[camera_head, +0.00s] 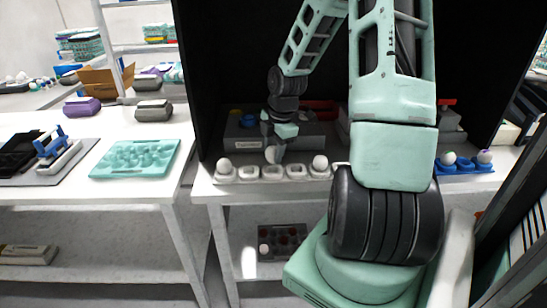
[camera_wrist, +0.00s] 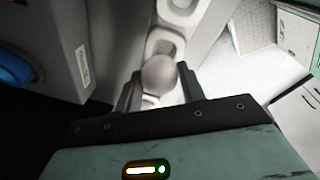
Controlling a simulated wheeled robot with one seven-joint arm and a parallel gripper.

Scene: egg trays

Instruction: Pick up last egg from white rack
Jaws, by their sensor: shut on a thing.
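The white rack (camera_head: 297,172) lies along the front edge of the shelf top. A pale egg (camera_head: 225,164) sits at its left end and another egg (camera_head: 320,162) further right, with empty cups between. My gripper (camera_head: 273,150) points down over the middle of the rack. It is shut on an egg (camera_head: 270,155). In the wrist view, the held egg (camera_wrist: 158,74) is between my two fingers (camera_wrist: 159,88), over the white rack (camera_wrist: 178,48). I cannot tell whether the egg still touches its cup.
A blue rack (camera_head: 467,168) with two eggs stands at the right, beyond my arm. Grey boxes (camera_head: 240,136) stand behind the white rack. A teal egg tray (camera_head: 135,158) lies on the left table. A dark tray (camera_head: 283,240) is on the lower shelf.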

